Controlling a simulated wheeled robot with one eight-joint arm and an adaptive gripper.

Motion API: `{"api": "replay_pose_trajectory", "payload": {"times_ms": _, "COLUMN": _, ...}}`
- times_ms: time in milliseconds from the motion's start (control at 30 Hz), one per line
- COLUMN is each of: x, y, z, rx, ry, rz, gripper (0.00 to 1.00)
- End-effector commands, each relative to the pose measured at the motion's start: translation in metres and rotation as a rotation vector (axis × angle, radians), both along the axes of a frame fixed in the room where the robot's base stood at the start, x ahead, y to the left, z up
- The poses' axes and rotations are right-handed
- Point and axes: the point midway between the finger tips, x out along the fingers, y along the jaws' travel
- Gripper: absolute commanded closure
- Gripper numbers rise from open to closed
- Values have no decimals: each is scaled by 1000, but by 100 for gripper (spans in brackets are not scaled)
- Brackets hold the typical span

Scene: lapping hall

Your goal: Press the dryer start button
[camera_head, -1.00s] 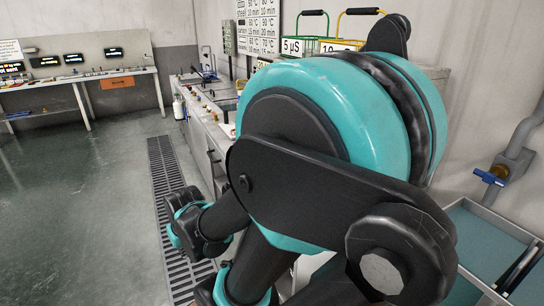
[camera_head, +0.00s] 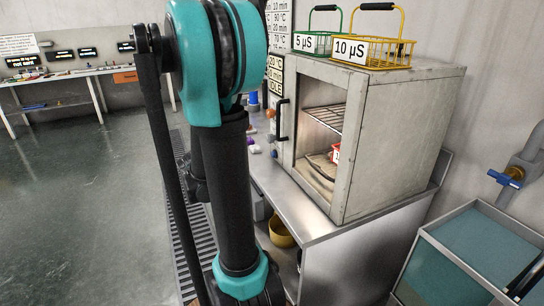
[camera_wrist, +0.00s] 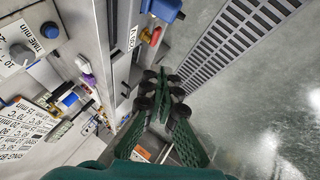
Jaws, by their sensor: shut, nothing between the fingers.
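The dryer (camera_head: 385,140) is a grey metal cabinet on a steel bench in the head view. Its front shows a dark handle (camera_head: 283,120), a wire shelf and something red inside. My gripper (camera_wrist: 162,100) shows in the wrist view with its dark green fingers together and empty; my arm hides it in the head view. I cannot tell whether this button is the dryer's start button.
A green basket (camera_head: 312,42) and a yellow basket (camera_head: 374,50) stand on the dryer. A yellow bowl (camera_head: 280,234) is under the bench (camera_head: 310,215). Open floor (camera_head: 80,190) lies left.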

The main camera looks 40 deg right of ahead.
Motion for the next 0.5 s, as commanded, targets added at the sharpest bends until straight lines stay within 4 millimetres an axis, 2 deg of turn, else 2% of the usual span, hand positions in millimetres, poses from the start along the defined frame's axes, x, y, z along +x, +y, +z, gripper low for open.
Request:
{"api": "replay_pose_trajectory", "payload": {"times_ms": 33, "x": 17, "y": -21, "z": 0, "rx": -52, "ry": -4, "rz": -10, "gripper": 100}}
{"api": "replay_pose_trajectory", "payload": {"times_ms": 200, "x": 63, "y": -89, "z": -2, "rx": -234, "ry": -6, "rz": -24, "gripper": 100}}
{"api": "replay_pose_trajectory", "payload": {"times_ms": 400, "x": 100, "y": -156, "z": -11, "rx": -420, "ry": 9, "rz": -29, "gripper": 100}}
{"api": "replay_pose_trajectory", "payload": {"times_ms": 500, "x": 111, "y": -178, "z": -16, "rx": -485, "ry": 19, "rz": -28, "gripper": 100}}
